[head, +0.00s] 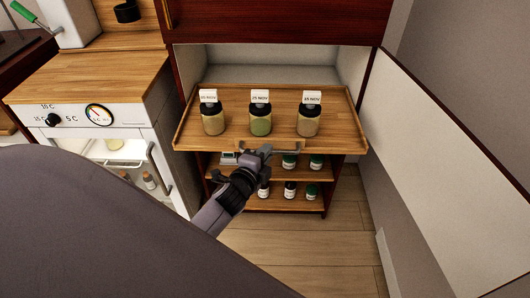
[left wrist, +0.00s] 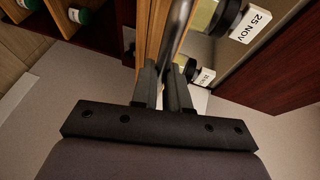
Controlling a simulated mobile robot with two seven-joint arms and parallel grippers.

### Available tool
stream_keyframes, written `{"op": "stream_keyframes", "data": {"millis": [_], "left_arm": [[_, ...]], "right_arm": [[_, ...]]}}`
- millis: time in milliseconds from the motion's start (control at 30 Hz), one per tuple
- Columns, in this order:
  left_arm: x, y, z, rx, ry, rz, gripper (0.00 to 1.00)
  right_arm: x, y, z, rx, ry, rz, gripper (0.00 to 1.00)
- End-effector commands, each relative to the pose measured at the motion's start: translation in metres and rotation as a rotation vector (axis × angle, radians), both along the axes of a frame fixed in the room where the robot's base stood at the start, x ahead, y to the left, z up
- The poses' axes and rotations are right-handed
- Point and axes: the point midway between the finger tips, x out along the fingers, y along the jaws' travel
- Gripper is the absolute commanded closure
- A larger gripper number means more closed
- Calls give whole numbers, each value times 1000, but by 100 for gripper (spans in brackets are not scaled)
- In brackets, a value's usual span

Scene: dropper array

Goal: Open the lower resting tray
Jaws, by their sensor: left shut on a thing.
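The wooden resting tray (head: 350,138) sticks out of the dark red cabinet, below a pale compartment. Three jars with dark lids and dated white tags stand upright on it: a left one (head: 213,123), a greenish middle one (head: 261,124) and a right one (head: 308,124). My left gripper (head: 258,153) is shut on the metal bar handle (head: 289,150) at the tray's front edge. In the left wrist view the fingers (left wrist: 163,88) close around the curved handle (left wrist: 178,28). They hide part of it. My right gripper is not in view.
Wooden shelves below the tray hold several small bottles, some green-capped (head: 312,191). A white cabinet with a dial (head: 98,115) and bar handle (head: 160,170) stands close on the left. A pale panel (head: 440,125) borders the right. Bare floor (head: 320,240) lies in front.

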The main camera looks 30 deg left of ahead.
Motion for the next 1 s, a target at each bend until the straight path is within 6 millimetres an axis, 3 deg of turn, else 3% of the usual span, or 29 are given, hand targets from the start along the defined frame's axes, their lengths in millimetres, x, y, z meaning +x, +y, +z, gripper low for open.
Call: {"op": "stream_keyframes", "data": {"millis": [200,233,300,667,1000], "left_arm": [[0,1,0,0,0,1,100],[0,1,0,1,0,1,79],[0,1,0,0,0,1,61],[-3,0,0,0,0,0,61],[-44,-7,8,1,2,0,61]], "right_arm": [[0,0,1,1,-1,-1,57],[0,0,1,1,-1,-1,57],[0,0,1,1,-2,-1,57],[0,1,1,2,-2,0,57],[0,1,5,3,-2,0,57]]}}
